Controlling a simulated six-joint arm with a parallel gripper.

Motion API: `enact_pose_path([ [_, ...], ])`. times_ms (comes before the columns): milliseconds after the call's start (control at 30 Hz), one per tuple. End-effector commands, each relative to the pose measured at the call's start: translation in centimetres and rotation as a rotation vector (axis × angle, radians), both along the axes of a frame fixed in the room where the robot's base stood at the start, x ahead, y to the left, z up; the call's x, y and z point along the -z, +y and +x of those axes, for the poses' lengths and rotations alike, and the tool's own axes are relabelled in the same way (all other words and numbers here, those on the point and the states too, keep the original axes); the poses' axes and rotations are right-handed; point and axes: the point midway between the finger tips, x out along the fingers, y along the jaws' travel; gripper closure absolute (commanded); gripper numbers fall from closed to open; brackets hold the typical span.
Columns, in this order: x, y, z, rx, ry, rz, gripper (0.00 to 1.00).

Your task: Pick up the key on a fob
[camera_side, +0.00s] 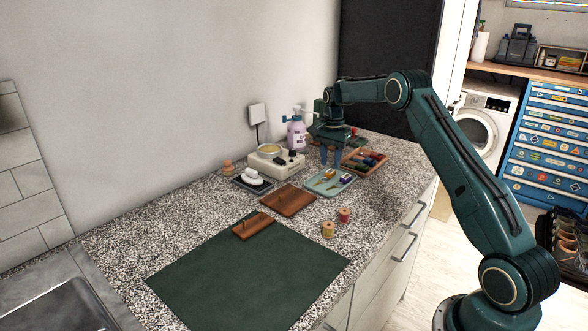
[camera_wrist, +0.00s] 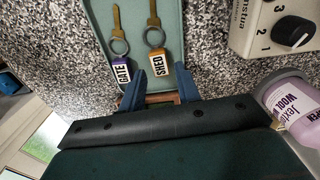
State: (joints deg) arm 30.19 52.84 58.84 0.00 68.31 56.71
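Two brass keys on fobs lie in a pale teal tray (camera_side: 313,184); the tray's bare floor also shows in the wrist view (camera_wrist: 176,30). In the wrist view, the key with the purple fob marked GATE (camera_wrist: 121,72) is on the left. The key with the orange fob marked SHED (camera_wrist: 157,65) is on the right. My gripper (camera_side: 332,158) is over the tray's far side, pointing down. In the wrist view its two blue fingers (camera_wrist: 159,79) are apart with nothing held. The fobs appear just beyond the fingertips, the SHED fob between them, the GATE fob by the left finger.
A wooden tray of coloured items (camera_side: 364,162) stands right of the teal tray. A cream device with a knob (camera_side: 275,160) and a lilac bottle (camera_side: 297,134) stand behind. Brown boards (camera_side: 288,200) and two spools (camera_side: 328,230) are nearer. The green mat (camera_side: 245,275) is mostly clear.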

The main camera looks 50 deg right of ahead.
Motion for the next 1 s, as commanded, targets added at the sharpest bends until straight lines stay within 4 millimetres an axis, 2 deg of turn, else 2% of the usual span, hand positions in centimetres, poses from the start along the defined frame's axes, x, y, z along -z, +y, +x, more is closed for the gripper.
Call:
enact_pose_path([
  [133, 1.9, -0.1, -0.2, 0.000, 0.002, 0.001, 0.67],
  [300, 3.1, -0.1, -0.1, 0.000, 0.002, -0.001, 0.67],
  [833, 3.2, -0.1, -0.1, 0.000, 0.001, -0.001, 0.67],
  [1000, 3.2, -0.1, -0.1, 0.000, 0.002, -0.001, 1.00],
])
